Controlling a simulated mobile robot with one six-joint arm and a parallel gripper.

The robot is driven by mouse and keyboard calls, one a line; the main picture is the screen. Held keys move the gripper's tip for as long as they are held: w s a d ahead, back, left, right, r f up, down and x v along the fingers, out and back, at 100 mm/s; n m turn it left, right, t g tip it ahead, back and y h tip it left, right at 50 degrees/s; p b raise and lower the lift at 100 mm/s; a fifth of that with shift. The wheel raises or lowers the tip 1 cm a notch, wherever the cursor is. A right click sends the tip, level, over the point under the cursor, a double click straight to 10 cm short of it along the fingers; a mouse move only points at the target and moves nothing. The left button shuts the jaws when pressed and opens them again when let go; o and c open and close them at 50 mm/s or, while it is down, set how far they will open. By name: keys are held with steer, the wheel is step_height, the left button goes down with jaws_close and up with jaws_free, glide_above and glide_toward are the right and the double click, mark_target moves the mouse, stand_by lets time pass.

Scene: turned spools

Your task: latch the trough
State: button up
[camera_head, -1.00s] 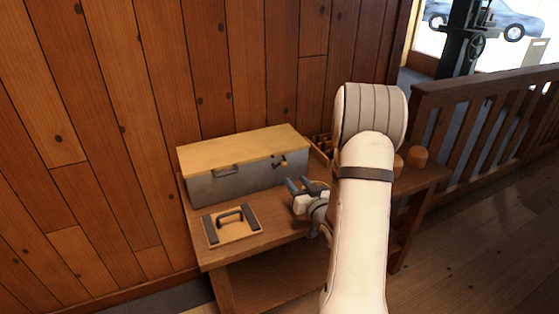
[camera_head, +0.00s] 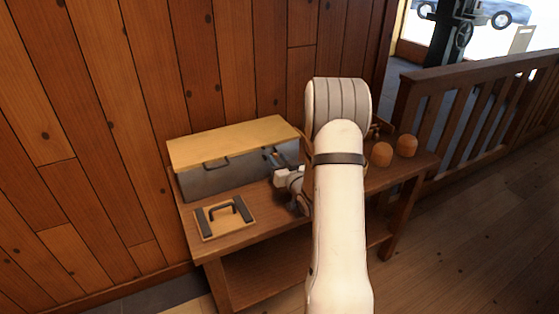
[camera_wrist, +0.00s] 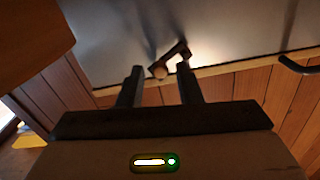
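The trough (camera_head: 230,181) is a grey box with a pale wooden lid (camera_head: 230,142), standing at the back of the bench against the wall. The lid lies down on it. A dark handle (camera_head: 216,163) is at the front; it also shows in the wrist view (camera_wrist: 298,66). A small brown latch lever (camera_wrist: 178,52) with a round knob sits at the trough's front, tilted, just beyond my fingertips in the wrist view. My gripper (camera_wrist: 160,82) is open and empty, its fingers apart and pointing at the lever. In the head view my gripper (camera_head: 277,162) is at the trough's front right and hides the latch.
A wooden board with a dark handle (camera_head: 224,216) lies on the bench (camera_head: 258,236) front left. Two orange-brown turned pieces (camera_head: 382,155) (camera_head: 407,145) stand at the right end. A railing (camera_head: 470,110) is beyond. My arm hides the bench's middle.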

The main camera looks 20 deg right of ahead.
jaws_close()
steer(key=shift+d, duration=0.2)
steer(key=shift+a, duration=0.15)
